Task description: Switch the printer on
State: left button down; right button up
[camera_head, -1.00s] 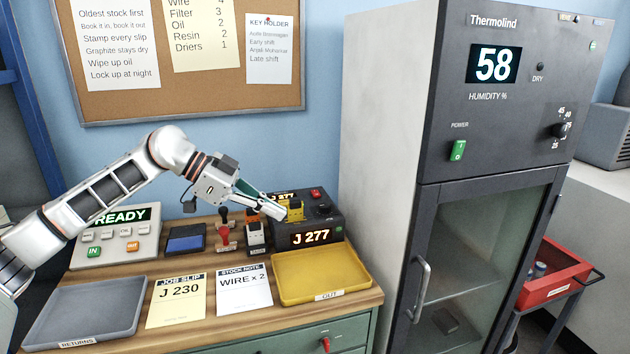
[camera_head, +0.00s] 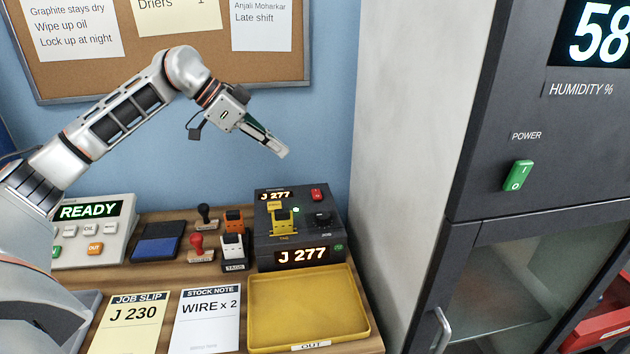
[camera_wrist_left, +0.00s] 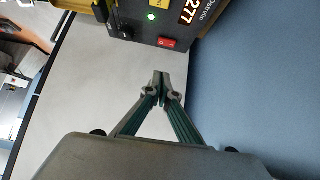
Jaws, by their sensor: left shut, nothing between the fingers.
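The printer (camera_head: 262,238) is a black box on the wooden bench top, with two lit J 277 displays and a small green light (camera_head: 296,210). A red rocker switch (camera_head: 317,194) is on its upper right, with a black knob (camera_head: 323,216) below it. In the left wrist view the red switch (camera_wrist_left: 166,43) lies just beyond my fingertips, apart from them. My left gripper (camera_head: 283,152) is shut and empty, raised above the back of the printer near the wall; its closed tips also show in the wrist view (camera_wrist_left: 160,78). My right gripper is in neither view.
A yellow OUT tray (camera_head: 308,306) lies in front of the printer. Stamps (camera_head: 233,245) and a blue pad (camera_head: 157,243) stand to its left, beyond them a READY panel (camera_head: 92,232). A tall cabinet (camera_head: 400,180) with a green power switch (camera_head: 518,175) rises on the right.

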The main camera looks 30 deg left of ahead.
pick_arm(q)
send_over(320, 195)
jog(key=s+a, duration=0.2)
notch_tip(320, 195, down, 7)
jog(key=shift+a+r, duration=0.1)
notch_tip(320, 195, down, 2)
jog(key=shift+f, duration=1.1)
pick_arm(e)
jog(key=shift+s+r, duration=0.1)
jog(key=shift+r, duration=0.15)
